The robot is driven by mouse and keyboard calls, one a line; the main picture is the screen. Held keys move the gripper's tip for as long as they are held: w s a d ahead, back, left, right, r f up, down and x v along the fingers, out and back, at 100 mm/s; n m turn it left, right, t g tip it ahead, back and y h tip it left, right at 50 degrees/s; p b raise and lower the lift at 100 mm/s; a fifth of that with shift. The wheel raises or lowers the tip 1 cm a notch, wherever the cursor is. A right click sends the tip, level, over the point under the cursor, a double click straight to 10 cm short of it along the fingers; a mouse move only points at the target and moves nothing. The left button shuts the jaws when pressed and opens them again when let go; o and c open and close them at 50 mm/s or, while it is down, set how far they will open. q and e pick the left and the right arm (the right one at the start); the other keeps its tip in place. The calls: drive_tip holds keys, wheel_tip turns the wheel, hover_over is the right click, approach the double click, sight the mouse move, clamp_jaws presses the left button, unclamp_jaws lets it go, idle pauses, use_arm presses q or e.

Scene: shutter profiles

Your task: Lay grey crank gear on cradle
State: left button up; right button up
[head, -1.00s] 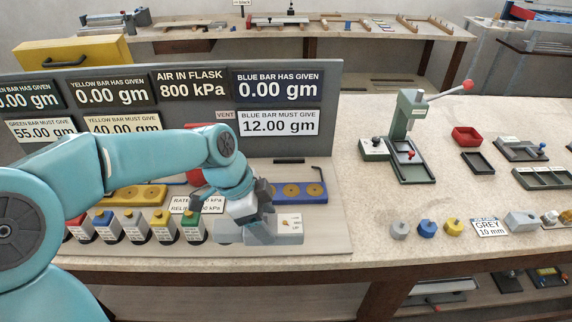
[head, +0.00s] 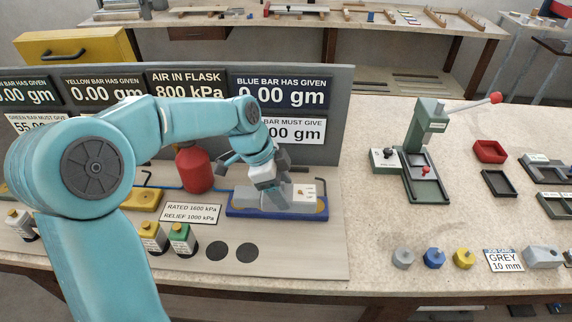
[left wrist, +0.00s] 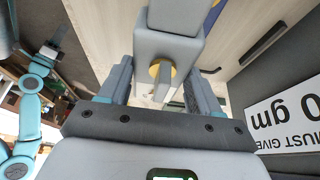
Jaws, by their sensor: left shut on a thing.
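A grey body (head: 302,193) with a white label, apparently the grey crank gear, is in my left gripper (head: 266,184) in the head view. It is over a blue cradle (head: 312,215) on the bench board, hiding most of its top. I cannot tell whether it rests on the cradle or hangs just above. In the left wrist view, my left gripper (left wrist: 155,92) has its fingers on both sides of a grey block (left wrist: 168,45) with a yellow round part. A small teal arm at left there seems to be my right one; its jaw state is too small to read.
A red flask (head: 195,170) and a yellow cradle (head: 145,200) stand left of the blue one. Small bottles, one green-capped (head: 182,238), stand in front. A display panel (head: 290,82) rises behind. A green press (head: 422,150) stands right. The bench between is clear.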

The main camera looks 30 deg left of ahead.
use_arm(q)
drive_tip(key=w+a+p, duration=0.5)
drive_tip(key=w+a, duration=0.2)
drive_tip(key=w, duration=0.4)
drive_tip(key=f, duration=0.2)
drive_tip(key=f+p, duration=0.1)
drive_tip(key=f, duration=0.1)
drive_tip(key=w+f, duration=0.1)
drive_tip(key=f, duration=0.2)
drive_tip(key=shift+p, duration=0.4)
drive_tip(key=shift+w+f, duration=0.1)
drive_tip(key=shift+f, duration=0.05)
drive_tip(key=shift+s, duration=0.25)
drive_tip(key=o, duration=1)
drive_tip(key=shift+w+f+b, duration=0.1)
drive_tip(key=shift+f+b, duration=0.1)
drive_tip(key=shift+b, duration=0.15)
drive_tip(key=shift+o, duration=0.9)
drive_tip(key=shift+r, duration=0.2)
drive_tip(key=shift+r+p, duration=0.25)
drive_tip(key=shift+p, duration=0.1)
drive_tip(key=b+v, duration=0.2)
drive_tip(key=v, duration=0.9)
drive_tip(key=shift+r, duration=0.35)
